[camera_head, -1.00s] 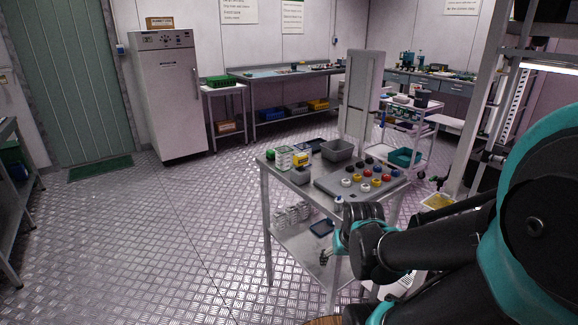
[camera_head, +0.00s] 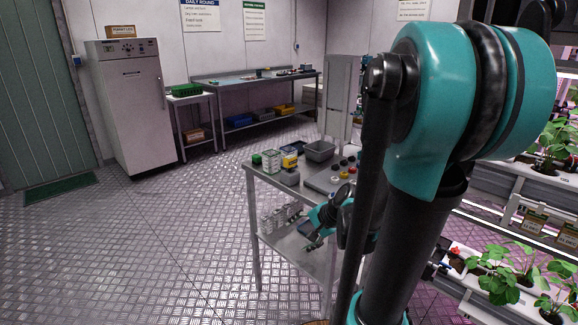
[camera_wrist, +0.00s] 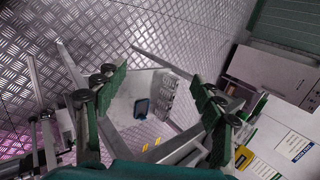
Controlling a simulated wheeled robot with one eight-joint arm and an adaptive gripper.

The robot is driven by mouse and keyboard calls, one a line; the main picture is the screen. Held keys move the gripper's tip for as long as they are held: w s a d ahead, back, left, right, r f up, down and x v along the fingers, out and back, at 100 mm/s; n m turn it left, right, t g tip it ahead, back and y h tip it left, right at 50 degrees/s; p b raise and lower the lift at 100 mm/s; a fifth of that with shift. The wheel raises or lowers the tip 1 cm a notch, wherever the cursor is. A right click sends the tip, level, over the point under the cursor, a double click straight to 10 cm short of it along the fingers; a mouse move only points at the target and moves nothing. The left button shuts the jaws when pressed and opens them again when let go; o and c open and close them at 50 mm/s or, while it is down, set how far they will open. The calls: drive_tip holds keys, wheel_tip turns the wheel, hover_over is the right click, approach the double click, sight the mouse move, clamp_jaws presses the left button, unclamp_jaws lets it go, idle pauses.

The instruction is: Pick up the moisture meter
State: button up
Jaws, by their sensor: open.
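I cannot pick out the moisture meter for certain. A dark blue, flat item (camera_wrist: 142,107) lies on the pale lower shelf of the metal cart, between my fingers in the wrist view; it may be the meter, but its details are too small to tell. My gripper (camera_wrist: 160,92) is open and empty, with its green-padded fingers spread apart. In the head view my gripper (camera_head: 314,240) is beside the cart's front, below the top and above the lower shelf. My own arm hides the cart's right part there.
Whitish items (camera_head: 277,217) stand on the lower shelf. Plant racks (camera_head: 520,210) are at right.

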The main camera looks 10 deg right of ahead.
drive_tip(key=w+d+r+m+t+y, duration=0.35)
drive_tip(key=w+r+m, duration=0.25)
drive_tip(key=w+m, duration=0.35)
drive_tip(key=m+t+y, duration=0.2)
drive_tip(key=m+t, duration=0.3)
drive_tip(key=m, duration=0.4)
approach(293, 161)
drive_tip(key=x, duration=1.1)
drive_tip(key=shift+w+a, duration=0.15)
drive_tip(key=shift+w, duration=0.25)
drive_tip(key=c, duration=1.4)
drive_tip(key=shift+c, duration=0.2)
wheel_tip(293, 161, up, 20)
